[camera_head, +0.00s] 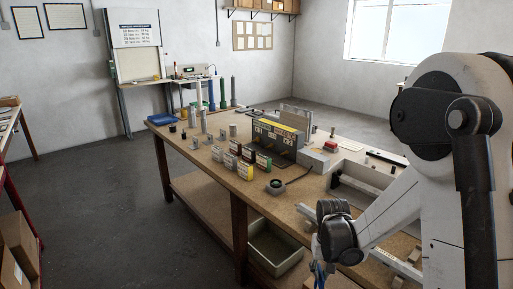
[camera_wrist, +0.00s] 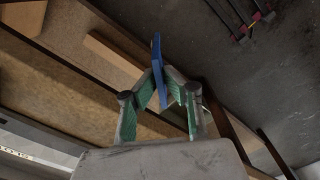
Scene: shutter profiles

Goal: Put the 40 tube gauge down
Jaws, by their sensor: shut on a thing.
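My gripper (camera_wrist: 165,84) is shut on a thin blue piece, the 40 tube gauge (camera_wrist: 157,58), in the wrist view. The gauge stands out past the fingertips, and its lower part passes between the green-padded fingers. No number can be read on it. In the head view my gripper is at the bottom edge, mostly cut off, with a bit of blue at it (camera_head: 318,271). It is in front of the near side of the wooden workbench (camera_head: 190,143), apart from the small parts on top.
Several coloured label cards (camera_head: 247,170), a grey block (camera_head: 313,160) and a round dark-topped device (camera_head: 275,186) stand on the bench. Upright tubes (camera_head: 223,92) stand at its far end. A bin (camera_head: 275,245) is below.

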